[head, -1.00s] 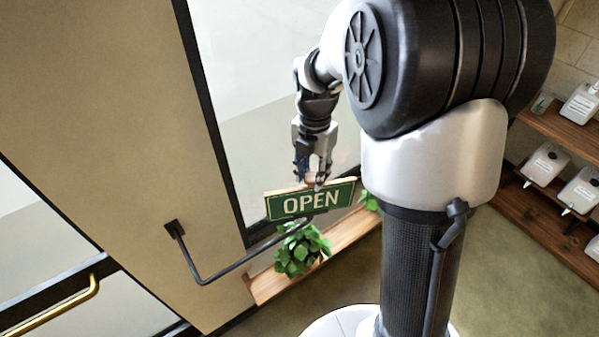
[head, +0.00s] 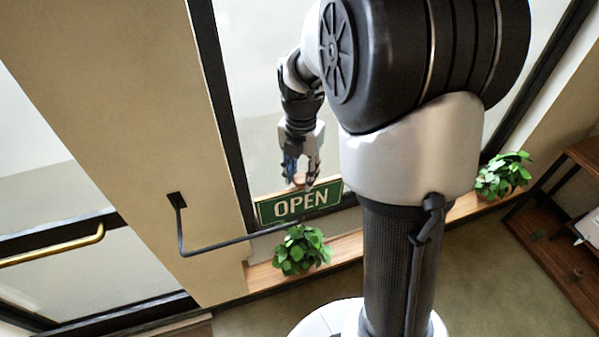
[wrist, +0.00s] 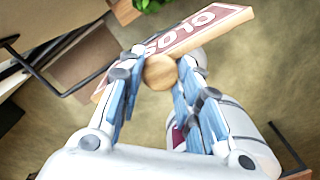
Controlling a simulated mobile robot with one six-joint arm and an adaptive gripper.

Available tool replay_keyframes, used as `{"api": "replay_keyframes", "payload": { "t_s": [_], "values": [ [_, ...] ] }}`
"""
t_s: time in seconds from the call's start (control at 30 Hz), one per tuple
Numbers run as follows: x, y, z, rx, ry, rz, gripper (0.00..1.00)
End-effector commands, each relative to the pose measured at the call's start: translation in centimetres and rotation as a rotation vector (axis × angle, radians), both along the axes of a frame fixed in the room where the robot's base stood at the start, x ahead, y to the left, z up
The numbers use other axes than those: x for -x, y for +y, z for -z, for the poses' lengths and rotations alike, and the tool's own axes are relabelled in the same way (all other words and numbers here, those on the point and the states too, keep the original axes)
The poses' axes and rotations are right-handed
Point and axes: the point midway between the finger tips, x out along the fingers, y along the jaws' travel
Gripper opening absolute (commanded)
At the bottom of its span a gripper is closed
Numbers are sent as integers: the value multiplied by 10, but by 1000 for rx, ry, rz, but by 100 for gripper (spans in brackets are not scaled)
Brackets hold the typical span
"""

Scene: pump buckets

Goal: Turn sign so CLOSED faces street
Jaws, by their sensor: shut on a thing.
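The sign (head: 298,206) shows its green face with white "OPEN" to the head camera. In the wrist view, its other face (wrist: 212,27) is red with pale letters, upside down and partly hidden by the round wooden knob (wrist: 159,72) at its top edge. My gripper (head: 303,180) is above the sign, with its fingers pointing down. In the wrist view, its fingers (wrist: 158,75) are shut on the knob from both sides. The black wall bar (head: 215,249) ends close to the sign's lower edge. I cannot tell whether they touch.
The tall window (head: 262,120) is behind the sign. A wooden ledge (head: 345,246) below it holds a leafy plant (head: 302,250) under the sign and another (head: 503,175) farther right. A door with a brass handle (head: 50,249) is at left, and a wooden shelf (head: 540,225) at right.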

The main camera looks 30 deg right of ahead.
Motion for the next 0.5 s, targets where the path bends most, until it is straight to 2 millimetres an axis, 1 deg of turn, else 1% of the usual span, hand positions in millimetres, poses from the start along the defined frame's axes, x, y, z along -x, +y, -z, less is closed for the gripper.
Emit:
{"api": "replay_keyframes", "payload": {
  "t_s": [0.23, 0.27, 0.5],
  "values": [
    [-1, -1, -1, 3, -2, -6, 0],
    [-1, -1, -1, 3, -2, -6, 33],
    [-1, 0, 0, 2, -2, -4, 49]
  ]
}}
